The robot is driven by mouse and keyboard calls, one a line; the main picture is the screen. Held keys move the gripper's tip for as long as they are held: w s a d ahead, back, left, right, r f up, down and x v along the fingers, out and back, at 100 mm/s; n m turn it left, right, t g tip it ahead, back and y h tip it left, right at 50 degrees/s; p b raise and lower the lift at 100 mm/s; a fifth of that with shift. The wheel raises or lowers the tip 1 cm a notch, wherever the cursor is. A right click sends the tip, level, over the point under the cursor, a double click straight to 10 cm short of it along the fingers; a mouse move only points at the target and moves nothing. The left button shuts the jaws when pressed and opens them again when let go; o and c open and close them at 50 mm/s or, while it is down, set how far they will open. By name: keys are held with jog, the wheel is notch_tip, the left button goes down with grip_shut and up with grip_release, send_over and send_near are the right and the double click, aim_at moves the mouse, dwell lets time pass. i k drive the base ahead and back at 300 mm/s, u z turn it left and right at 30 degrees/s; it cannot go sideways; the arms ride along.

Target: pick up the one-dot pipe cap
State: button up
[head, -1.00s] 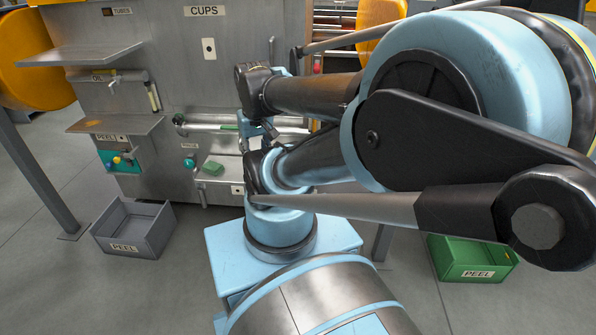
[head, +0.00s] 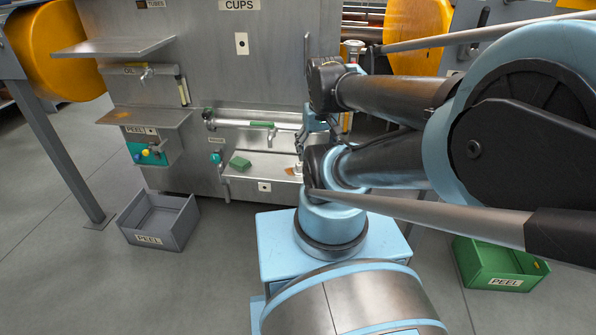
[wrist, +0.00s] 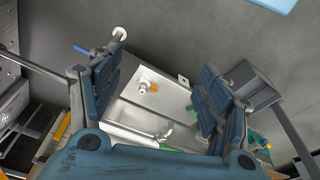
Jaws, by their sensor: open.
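My gripper (wrist: 158,88) is open, its two blue-grey fingers apart with nothing between the tips. It also shows small in the head view (head: 308,138), partly hidden by my arm, near the steel tray (head: 255,188) on the machine front. In the wrist view, a small pale metal fitting (wrist: 144,84) with an orange bit beside it lies in the tray, beyond and between the fingers. It may be the pipe cap, but I cannot make out any dot on it. An orange-and-pale patch (head: 291,170) shows in the tray in the head view.
A green block (head: 240,163) lies in the tray, below a horizontal pipe (head: 255,124) and a small tap (head: 270,138). A grey PEEL bin (head: 158,220) and a green PEEL bin (head: 499,264) stand on the floor. Shelves (head: 112,47) jut out at left.

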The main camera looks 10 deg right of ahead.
aim_at(297, 170)
jog(key=k, duration=0.5)
jog(key=z, duration=1.25)
jog(key=k, duration=0.45)
jog(key=u, duration=0.2)
jog(key=i, duration=0.5)
